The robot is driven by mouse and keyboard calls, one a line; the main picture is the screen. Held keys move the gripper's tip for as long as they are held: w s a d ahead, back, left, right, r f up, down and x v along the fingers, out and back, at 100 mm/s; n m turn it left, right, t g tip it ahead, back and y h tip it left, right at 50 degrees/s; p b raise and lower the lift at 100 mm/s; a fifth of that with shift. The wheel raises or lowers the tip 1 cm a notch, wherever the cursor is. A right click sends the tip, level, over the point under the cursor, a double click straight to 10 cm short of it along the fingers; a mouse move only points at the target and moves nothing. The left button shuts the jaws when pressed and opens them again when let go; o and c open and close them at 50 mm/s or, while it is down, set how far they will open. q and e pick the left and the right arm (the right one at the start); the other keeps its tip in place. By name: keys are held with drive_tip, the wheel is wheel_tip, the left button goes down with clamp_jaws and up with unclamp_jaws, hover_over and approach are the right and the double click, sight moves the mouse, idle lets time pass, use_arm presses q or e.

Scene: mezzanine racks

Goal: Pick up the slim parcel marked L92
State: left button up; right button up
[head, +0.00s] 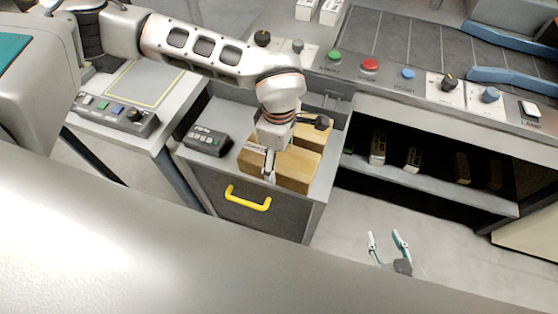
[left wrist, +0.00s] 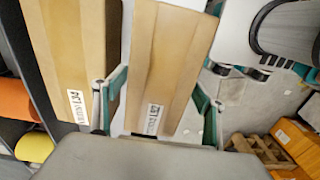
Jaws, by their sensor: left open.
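In the left wrist view my open left gripper (left wrist: 155,105) has a finger on each side of the middle slim parcel (left wrist: 163,65); contact cannot be told. That parcel has a white label, too small to read surely. Another labelled parcel (left wrist: 68,50) stands to its left. My right gripper (head: 387,243) is open and empty over the floor.
The drawer has a yellow handle (head: 248,198). A shelf (head: 430,187) with small boxes lies to the right, below a control panel with buttons (head: 370,66). Open floor lies in front of the shelf.

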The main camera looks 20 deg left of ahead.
use_arm(q)
drive_tip(key=c, duration=1.4)
drive_tip(key=shift+r, duration=0.1)
drive_tip(key=shift+c, duration=0.2)
